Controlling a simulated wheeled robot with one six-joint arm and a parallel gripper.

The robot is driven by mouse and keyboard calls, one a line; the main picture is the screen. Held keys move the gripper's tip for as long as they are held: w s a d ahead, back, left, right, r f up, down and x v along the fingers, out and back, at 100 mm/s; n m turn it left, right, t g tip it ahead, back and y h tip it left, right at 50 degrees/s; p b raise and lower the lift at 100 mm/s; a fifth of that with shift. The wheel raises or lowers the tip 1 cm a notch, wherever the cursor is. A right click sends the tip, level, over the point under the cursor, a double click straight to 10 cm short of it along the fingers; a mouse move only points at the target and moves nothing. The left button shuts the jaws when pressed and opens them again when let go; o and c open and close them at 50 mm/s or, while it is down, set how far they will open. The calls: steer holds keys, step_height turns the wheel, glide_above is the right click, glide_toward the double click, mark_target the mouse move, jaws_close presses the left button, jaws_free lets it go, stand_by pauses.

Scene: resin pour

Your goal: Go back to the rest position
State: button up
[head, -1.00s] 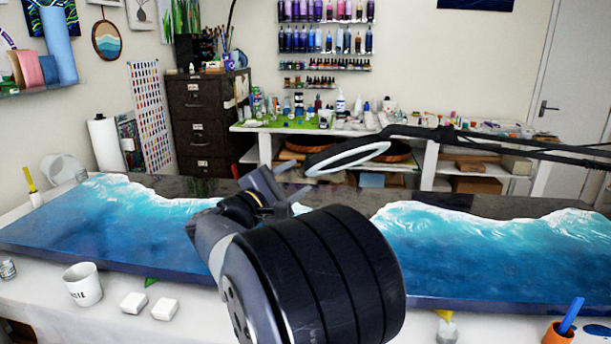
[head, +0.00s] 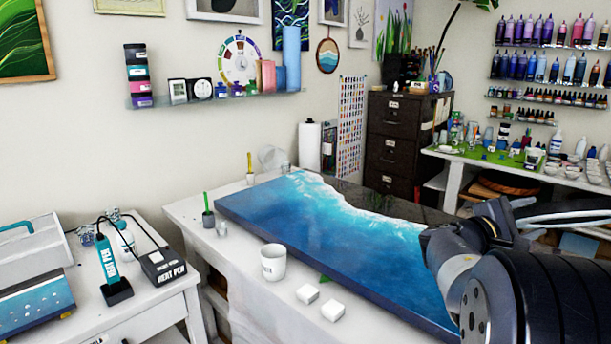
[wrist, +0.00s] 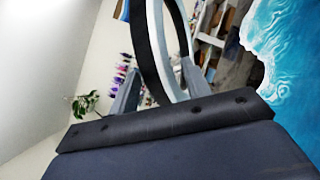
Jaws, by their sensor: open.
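My gripper shows in the wrist view (wrist: 160,86), its two grey fingers spread apart with nothing clasped between them. A ring lamp (wrist: 155,45), black outside and white inside, shows beyond and between the fingers; how far off it is I cannot tell. In the head view my arm is folded at the lower right, over the right part of the blue resin wave panel (head: 330,240); the fingertips are not clear there. The panel also shows at the right of the wrist view (wrist: 285,70).
A filing cabinet (head: 397,140) stands behind.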

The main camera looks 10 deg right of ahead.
mark_target(535, 209)
steer(key=d, duration=0.2)
steer(key=d+r+p, duration=0.1)
steer(key=shift+w, duration=0.3)
steer(key=shift+a+r+m, duration=0.1)
steer(key=shift+r+m, duration=0.15)
steer(key=shift+m, duration=0.15)
